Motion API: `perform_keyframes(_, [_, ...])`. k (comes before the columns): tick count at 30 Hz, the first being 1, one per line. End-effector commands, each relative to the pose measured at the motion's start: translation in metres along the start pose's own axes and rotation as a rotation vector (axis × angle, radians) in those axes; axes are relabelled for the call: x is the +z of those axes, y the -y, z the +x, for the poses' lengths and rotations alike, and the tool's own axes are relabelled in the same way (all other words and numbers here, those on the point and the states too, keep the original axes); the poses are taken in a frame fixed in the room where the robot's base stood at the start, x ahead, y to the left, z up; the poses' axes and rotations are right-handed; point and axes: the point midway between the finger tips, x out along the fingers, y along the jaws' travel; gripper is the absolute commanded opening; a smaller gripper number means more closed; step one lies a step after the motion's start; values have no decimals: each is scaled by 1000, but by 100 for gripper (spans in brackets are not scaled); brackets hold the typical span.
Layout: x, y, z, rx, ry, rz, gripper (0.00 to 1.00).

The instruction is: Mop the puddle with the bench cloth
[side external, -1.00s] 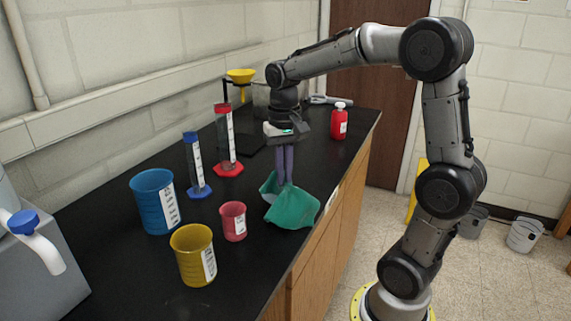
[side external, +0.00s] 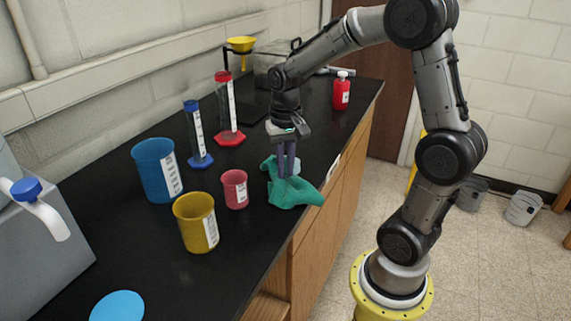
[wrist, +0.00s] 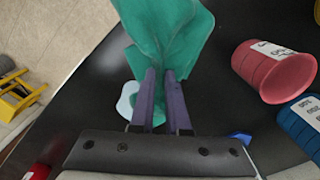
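The green bench cloth (side external: 294,192) lies crumpled on the black bench near its front edge, and it also shows in the wrist view (wrist: 165,30). My gripper (side external: 287,174) points down with its purple fingers close together, pinching a fold of the cloth; the fingertips show in the wrist view (wrist: 161,72). A pale blue patch, seemingly the puddle (wrist: 127,101), lies beside the fingers and runs partly under the cloth. A bit of it shows in the side view (side external: 296,166).
A pink beaker (side external: 235,190), yellow beaker (side external: 194,224) and blue beaker (side external: 153,172) stand left of the cloth. Blue (side external: 196,138) and red (side external: 227,108) cylinders stand behind. A red bottle (side external: 342,92) stands farther back. A flat blue disc (side external: 117,306) lies at the near end.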

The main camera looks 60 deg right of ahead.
Motion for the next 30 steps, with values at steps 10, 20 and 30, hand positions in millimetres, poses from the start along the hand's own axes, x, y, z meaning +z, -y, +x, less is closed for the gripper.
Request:
perform_keyframes(10, [0, 0, 0, 0, 0, 0, 74])
perform_keyframes(20, [0, 0, 0, 0, 0, 0, 100])
perform_keyframes(30, [0, 0, 11, 1, 2, 0, 100])
